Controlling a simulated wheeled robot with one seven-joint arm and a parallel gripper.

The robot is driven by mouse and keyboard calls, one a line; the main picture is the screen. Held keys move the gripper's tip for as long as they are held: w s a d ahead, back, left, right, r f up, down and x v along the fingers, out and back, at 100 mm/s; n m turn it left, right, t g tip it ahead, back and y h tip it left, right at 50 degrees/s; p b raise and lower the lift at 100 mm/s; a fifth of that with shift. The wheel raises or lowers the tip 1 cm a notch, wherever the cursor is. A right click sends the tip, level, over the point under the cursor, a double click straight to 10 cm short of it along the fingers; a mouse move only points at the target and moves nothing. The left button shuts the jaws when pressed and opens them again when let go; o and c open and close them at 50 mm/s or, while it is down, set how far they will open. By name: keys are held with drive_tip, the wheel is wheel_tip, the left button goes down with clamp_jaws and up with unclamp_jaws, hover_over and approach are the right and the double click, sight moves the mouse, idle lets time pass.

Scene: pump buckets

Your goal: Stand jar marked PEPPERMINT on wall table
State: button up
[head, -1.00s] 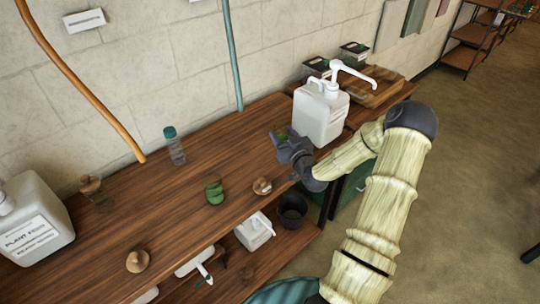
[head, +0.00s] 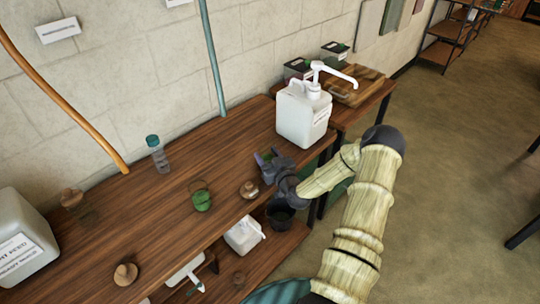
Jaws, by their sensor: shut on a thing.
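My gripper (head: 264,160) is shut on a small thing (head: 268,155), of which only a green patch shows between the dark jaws. The jaws and wrist hide most of it, and no marking can be read, so I cannot tell whether it is the PEPPERMINT jar. The gripper is over the long wooden wall table (head: 150,218), near its front edge, left of and in front of a large white pump jug (head: 302,118). I cannot tell whether the held thing touches the tabletop.
On the table are a green lidded pot (head: 201,201), a clear teal-capped bottle (head: 158,155), brown-topped items (head: 249,189) and a white labelled jug (head: 20,240). Open tabletop lies left of the gripper.

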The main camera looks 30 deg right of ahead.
drive_tip(key=shift+s, duration=0.1)
drive_tip(key=shift+d+f, duration=0.1)
drive_tip(key=o, duration=1.2)
drive_tip(key=shift+d, duration=0.1)
drive_tip(key=s+b, duration=0.1)
drive_tip(key=s, duration=1.1)
drive_tip(key=shift+d+b, duration=0.15)
drive_tip(key=shift+b, duration=0.2)
